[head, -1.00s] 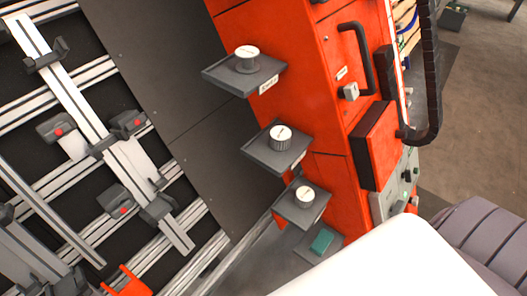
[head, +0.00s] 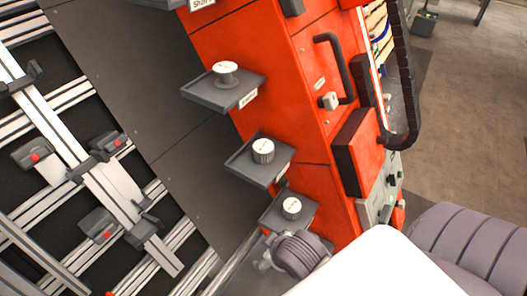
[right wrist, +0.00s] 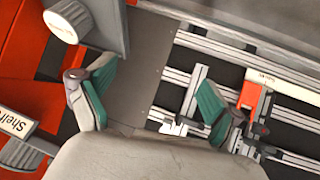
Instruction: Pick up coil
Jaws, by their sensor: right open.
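Three white-topped round items stand on grey shelves on the orange cabinet in the head view: a spool-shaped one (head: 225,73), a ribbed cylinder (head: 263,152) and a lower cylinder (head: 292,207). The spool shape looks most like a coil, but I cannot tell for sure. My right gripper (head: 264,262) is below the lowest of these shelves. In the right wrist view, it (right wrist: 150,105) has its green-padded fingers spread with nothing between them. A white-topped item (right wrist: 62,28) is beyond the left finger. My left gripper is out of view.
The orange cabinet (head: 275,75) has a black handle (head: 335,65) and a protruding box (head: 352,147). A dark panel (head: 130,80) stands left of the shelves. A rail frame with clamps (head: 110,185) fills the left side. Open floor (head: 465,110) lies at right.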

